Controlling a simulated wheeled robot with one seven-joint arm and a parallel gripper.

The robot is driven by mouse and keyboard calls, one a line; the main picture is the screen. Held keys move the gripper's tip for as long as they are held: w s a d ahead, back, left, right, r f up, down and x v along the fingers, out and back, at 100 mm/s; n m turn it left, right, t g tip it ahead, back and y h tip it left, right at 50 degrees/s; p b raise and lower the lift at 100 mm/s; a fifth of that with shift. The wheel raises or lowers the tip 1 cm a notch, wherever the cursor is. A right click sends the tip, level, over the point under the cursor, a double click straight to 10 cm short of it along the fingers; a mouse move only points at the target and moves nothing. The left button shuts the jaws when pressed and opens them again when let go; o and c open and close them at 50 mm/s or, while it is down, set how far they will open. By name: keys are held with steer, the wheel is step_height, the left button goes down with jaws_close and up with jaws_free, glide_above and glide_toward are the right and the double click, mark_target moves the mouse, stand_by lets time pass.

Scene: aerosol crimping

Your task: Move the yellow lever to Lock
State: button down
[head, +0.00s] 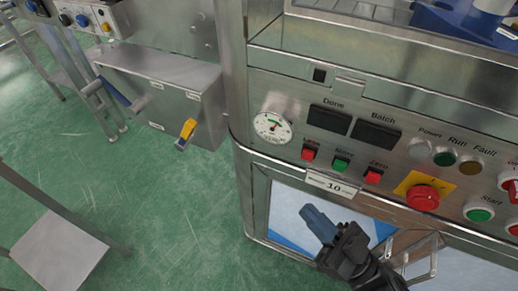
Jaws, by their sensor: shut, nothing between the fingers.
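The yellow lever (187,130) sticks out low on the front of a grey metal box (165,85), left of the main machine. Its handle slants down and to the left, with a grey tip at the lower end. Small labels are on the box, but they are too small to read. My gripper (312,215) is shut and empty at the bottom, in front of the machine's lower window. It is well to the right of the lever and below it, not touching it.
The machine's panel (290,95) carries a gauge (273,126), small buttons, lamps and a red emergency stop (423,197) on yellow. A wire handle (420,262) is right of my gripper. A metal stand (65,255) is at lower left. The green floor (165,210) between is clear.

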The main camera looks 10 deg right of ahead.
steer(key=w+a+f+n+g+y+b, duration=0.2)
steer(key=w+a+f+n+g+y, duration=0.1)
steer(key=w+g+y, duration=0.15)
glide_toward(191, 134)
steer(key=shift+y, duration=0.35)
steer(key=x, duration=0.6)
steer(key=shift+w+a+r, duration=0.1)
steer(key=shift+w+a, duration=0.15)
steer(key=shift+a, duration=0.05)
steer(key=shift+r+p, duration=0.15)
steer(key=shift+p, duration=0.25)
